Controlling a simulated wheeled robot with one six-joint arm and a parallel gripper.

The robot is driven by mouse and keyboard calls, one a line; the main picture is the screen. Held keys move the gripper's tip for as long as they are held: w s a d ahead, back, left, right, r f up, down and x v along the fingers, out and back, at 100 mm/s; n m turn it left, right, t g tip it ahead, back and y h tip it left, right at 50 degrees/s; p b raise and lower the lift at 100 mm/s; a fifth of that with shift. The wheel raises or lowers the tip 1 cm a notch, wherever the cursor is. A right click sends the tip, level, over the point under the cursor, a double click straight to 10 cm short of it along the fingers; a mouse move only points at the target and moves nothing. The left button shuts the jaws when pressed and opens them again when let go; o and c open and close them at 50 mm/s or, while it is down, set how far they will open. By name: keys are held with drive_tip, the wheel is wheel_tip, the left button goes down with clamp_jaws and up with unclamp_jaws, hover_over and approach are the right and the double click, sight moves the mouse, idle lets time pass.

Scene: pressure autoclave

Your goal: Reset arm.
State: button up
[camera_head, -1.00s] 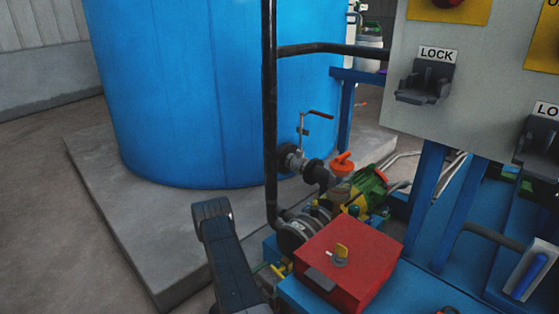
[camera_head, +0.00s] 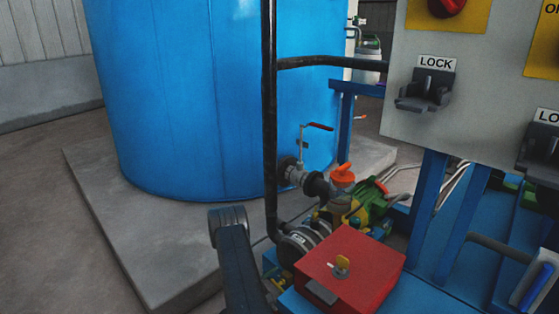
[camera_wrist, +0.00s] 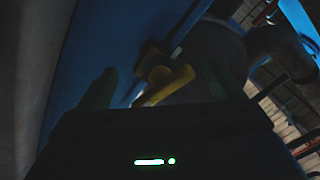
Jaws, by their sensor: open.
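My gripper (camera_wrist: 155,88) shows in the dark wrist view as two dim fingers spread apart, with nothing seen held between them. A yellow part (camera_wrist: 165,82), perhaps a valve handle, lies beyond the fingers, beside a blue surface (camera_wrist: 125,45). I cannot tell whether the fingers touch it. In the head view only a dark link of my arm (camera_head: 236,262) shows at the bottom, left of the red box. The gripper itself is out of that view.
A red box (camera_head: 350,270) with a yellow key stands close to my arm. Behind it are a pump (camera_head: 300,240), a black vertical pipe (camera_head: 268,120) and a blue tank (camera_head: 180,100) on a concrete plinth (camera_head: 130,240). A grey panel (camera_head: 400,120) fills the upper right.

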drive_tip(key=m, duration=0.6)
drive_tip(key=shift+r+m, duration=0.1)
drive_tip(key=shift+m, duration=0.2)
drive_tip(key=shift+r, duration=0.1)
idle(0.3)
